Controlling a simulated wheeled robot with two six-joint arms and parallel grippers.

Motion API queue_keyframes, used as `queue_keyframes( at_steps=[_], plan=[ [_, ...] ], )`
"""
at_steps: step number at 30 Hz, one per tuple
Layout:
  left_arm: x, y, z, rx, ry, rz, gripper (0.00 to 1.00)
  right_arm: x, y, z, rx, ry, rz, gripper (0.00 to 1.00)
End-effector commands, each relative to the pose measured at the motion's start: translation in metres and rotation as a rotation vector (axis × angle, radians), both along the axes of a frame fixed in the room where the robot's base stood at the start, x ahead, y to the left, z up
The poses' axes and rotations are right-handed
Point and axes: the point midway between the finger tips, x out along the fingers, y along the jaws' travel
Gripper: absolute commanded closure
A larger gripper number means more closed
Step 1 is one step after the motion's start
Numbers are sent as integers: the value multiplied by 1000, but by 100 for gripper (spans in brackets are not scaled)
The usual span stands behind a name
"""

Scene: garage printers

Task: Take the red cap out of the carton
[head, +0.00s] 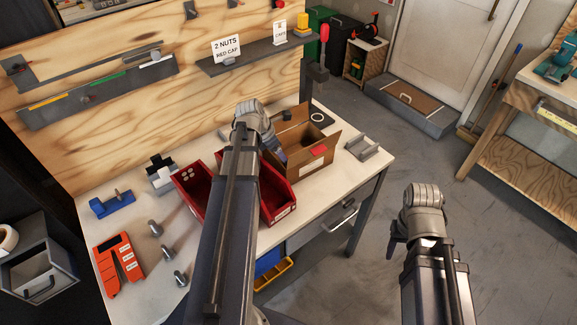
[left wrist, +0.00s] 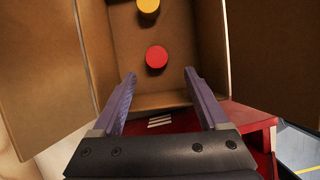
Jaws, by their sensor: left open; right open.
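The red cap (left wrist: 157,57) lies inside the open cardboard carton (left wrist: 203,20) in the left wrist view, near a yellow cap (left wrist: 148,6). My left gripper (left wrist: 159,76) is open and empty, with its fingers reaching over the carton on either side of the red cap's line. I cannot tell how high the fingertips are above it. In the head view the carton (head: 303,172) stands on the workbench with its flaps open; the cap inside is hidden there. My right gripper (head: 398,245) is open, away from the bench at the right, and its fingers show only partly.
Red bins (head: 277,203) stand beside the carton, partly behind my left arm. A grey bracket (head: 362,147) lies right of the carton on the workbench (head: 313,208). Bolts (head: 155,228) and an orange holder (head: 120,266) lie at the left.

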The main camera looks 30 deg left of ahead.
Motion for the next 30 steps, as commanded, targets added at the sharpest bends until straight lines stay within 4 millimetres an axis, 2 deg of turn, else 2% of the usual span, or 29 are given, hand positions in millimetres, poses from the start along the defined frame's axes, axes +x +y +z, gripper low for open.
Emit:
queue_keyframes(
  at_steps=[5, 16, 25, 30],
  plan=[
    [3, -1, -4, 0, 0, -1, 23, 0, 0, -4, 0, 0, 0, 50],
    [24, -8, -43, 0, 0, -1, 23, 0, 0, -43, 0, 0, 0, 50],
    [26, -10, -44, 0, 0, -1, 23, 0, 0, -44, 0, 0, 0, 50],
    [26, -10, -44, 0, 0, -1, 41, 0, 0, -44, 0, 0, 0, 50]
  ],
)
